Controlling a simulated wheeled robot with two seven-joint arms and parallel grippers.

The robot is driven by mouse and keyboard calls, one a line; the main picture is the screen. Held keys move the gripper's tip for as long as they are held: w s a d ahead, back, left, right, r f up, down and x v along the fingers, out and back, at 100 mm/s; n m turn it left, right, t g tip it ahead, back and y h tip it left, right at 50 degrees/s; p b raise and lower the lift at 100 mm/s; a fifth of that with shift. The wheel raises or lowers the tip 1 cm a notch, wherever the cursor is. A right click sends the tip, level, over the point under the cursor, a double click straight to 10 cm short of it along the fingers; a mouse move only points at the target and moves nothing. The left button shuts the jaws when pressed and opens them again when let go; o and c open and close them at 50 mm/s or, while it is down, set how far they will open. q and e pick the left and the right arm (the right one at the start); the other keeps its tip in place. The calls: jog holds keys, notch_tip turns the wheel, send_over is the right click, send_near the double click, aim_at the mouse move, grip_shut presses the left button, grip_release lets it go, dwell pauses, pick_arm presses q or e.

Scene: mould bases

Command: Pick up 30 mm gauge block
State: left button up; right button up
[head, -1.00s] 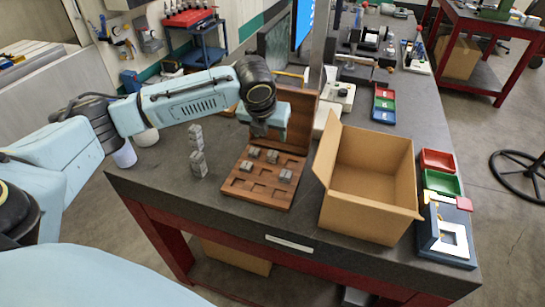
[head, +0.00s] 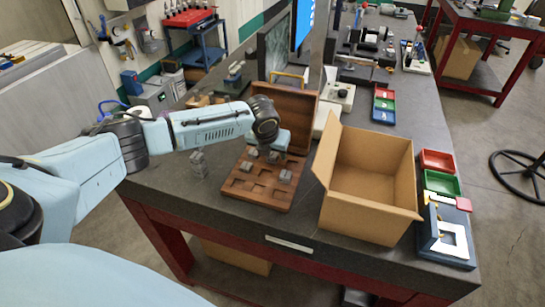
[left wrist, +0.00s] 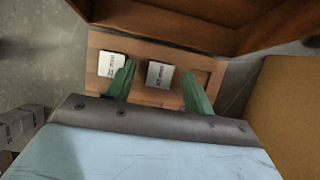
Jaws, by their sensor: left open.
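The wooden gauge block case (head: 258,197) lies open on the table, with several grey blocks in its recesses. My left gripper (head: 272,150) is over the far part of the case, its fingers mostly hidden in the head view. In the left wrist view its two green fingers (left wrist: 158,78) are open, one on each side of a labelled block (left wrist: 159,75). A second labelled block (left wrist: 111,65) lies to the left, outside the fingers. The labels are too blurred to tell which is the 30 mm gauge block. My right gripper is not in view.
The raised case lid (head: 290,105) stands close behind the gripper. An open cardboard box (head: 372,205) is to the right. A stack of grey blocks (head: 198,166) stands left of the case. Coloured trays (head: 442,183) lie at the far right.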

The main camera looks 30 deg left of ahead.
pick_arm(q)
jog(key=shift+w+f, duration=0.2)
jog(key=shift+f, duration=0.25)
grip_shut()
jog(key=shift+r, duration=0.15)
